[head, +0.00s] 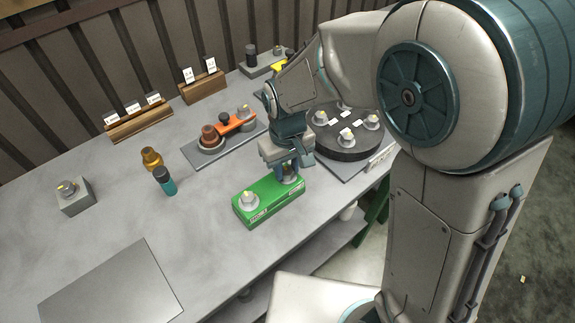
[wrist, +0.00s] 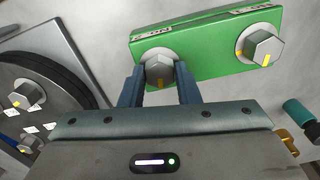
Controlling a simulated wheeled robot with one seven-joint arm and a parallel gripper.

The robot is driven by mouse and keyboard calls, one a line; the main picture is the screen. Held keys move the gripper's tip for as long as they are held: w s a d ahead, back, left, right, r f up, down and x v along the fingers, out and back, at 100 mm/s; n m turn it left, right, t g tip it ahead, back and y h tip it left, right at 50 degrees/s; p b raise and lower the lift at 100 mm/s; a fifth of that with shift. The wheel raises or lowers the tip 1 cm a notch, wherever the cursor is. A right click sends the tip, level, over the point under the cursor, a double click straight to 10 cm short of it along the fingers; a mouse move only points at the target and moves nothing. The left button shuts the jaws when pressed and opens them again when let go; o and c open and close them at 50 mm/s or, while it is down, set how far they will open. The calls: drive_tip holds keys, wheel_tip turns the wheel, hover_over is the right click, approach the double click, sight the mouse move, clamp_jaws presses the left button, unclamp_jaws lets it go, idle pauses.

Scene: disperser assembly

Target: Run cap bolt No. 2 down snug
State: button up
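A green block (head: 244,219) near the table's front edge carries two hex-headed cap bolts with yellow marks. It fills the top of the wrist view (wrist: 205,50). My gripper (head: 290,170) points down over the block's right end in the head view. In the wrist view its two blue fingers (wrist: 160,80) stand on either side of the left bolt (wrist: 159,70) and appear to press its head. The other bolt (wrist: 260,47) is free; it is the left one in the head view (head: 249,199).
A dark round plate (head: 345,153) with several bolts stands right of my gripper. A grey fixture with an orange lever (head: 235,124) lies behind. The table's front left holds a flat plate (head: 110,287).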

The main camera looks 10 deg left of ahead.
sight(287, 171)
drive_tip(key=shift+o, duration=1.4)
wheel_tip(287, 171, up, 14)
drive_tip(key=shift+f, duration=0.1)
